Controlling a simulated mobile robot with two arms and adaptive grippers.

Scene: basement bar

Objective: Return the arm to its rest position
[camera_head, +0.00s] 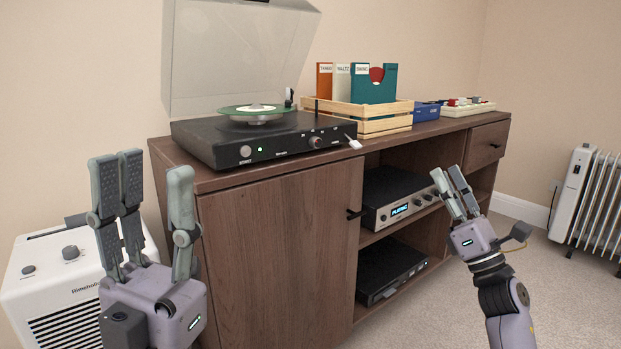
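My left gripper (152,205) stands at the lower left, in front of a white appliance and the cabinet's left end. Its fingers point up and are spread, with nothing between them. My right gripper (455,190) is at the right, in front of the cabinet's open shelves. Its fingers point up and to the left. They look close together, and I see no object between them; whether they are fully closed is unclear.
A wooden cabinet (280,265) carries a turntable (265,140) with its lid raised, a record crate (365,125), a blue box (426,112) and a light tray (465,110). A receiver (395,198) and a black unit (385,275) sit on shelves. The white appliance (60,270) and a radiator (595,200) flank it. Right-hand carpet is clear.

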